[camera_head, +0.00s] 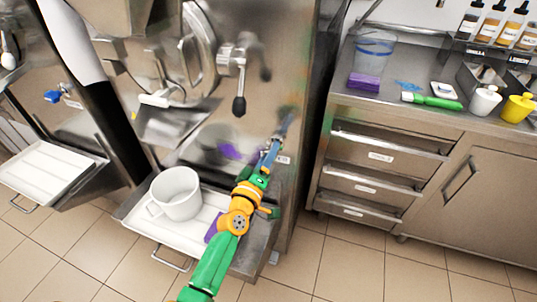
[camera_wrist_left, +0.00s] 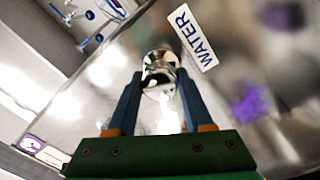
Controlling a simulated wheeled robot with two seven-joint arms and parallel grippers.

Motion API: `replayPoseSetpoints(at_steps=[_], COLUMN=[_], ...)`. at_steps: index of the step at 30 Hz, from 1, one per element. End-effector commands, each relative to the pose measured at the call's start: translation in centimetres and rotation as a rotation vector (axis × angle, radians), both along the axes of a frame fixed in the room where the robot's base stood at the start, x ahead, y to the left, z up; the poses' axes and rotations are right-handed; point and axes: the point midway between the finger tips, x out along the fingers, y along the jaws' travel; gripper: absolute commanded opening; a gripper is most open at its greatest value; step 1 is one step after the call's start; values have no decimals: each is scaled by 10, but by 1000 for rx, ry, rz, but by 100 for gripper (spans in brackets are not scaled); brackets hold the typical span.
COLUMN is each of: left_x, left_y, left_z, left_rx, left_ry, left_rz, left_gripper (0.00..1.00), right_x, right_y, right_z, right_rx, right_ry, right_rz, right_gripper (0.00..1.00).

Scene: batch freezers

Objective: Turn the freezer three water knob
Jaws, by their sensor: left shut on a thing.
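My left gripper (camera_head: 274,150) reaches up to the lower right of the steel front of the freezer (camera_head: 297,60), beside a small white label. In the left wrist view its two blue fingers (camera_wrist_left: 160,82) are closed around a shiny metal water knob (camera_wrist_left: 158,62). The knob sits between the fingertips, just left of a white label reading WATER (camera_wrist_left: 194,38). In the head view the knob is hidden by the gripper or too small to tell. My right gripper is not in view.
A white pitcher (camera_head: 177,190) stands on a white tray (camera_head: 140,222) below the freezer, with a purple block (camera_head: 212,228) beside my arm. A black-knobbed lever (camera_head: 239,105) hangs above. A counter (camera_head: 395,118) with bottles and tools stands right. Floor between is clear.

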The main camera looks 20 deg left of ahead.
Motion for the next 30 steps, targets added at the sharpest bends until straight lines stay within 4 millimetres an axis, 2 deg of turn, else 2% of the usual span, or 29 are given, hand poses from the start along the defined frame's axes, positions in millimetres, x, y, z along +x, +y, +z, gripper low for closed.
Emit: replayPoseSetpoints(at_steps=[17, 18, 21, 30], left_x=[1, 1, 0, -2], left_y=[0, 0, 0, 0], left_z=[3, 3, 2, 1], left_rx=[-31, -31, -31, -30], left_ry=[-5, -5, -4, -1], left_rz=[2, 2, 1, 1], left_gripper=[0, 57, 81, 81], right_x=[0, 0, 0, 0], right_y=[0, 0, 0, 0], right_z=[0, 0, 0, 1], right_rx=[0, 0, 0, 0], right_ry=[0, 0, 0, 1], right_rz=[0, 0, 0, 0], right_gripper=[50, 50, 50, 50])
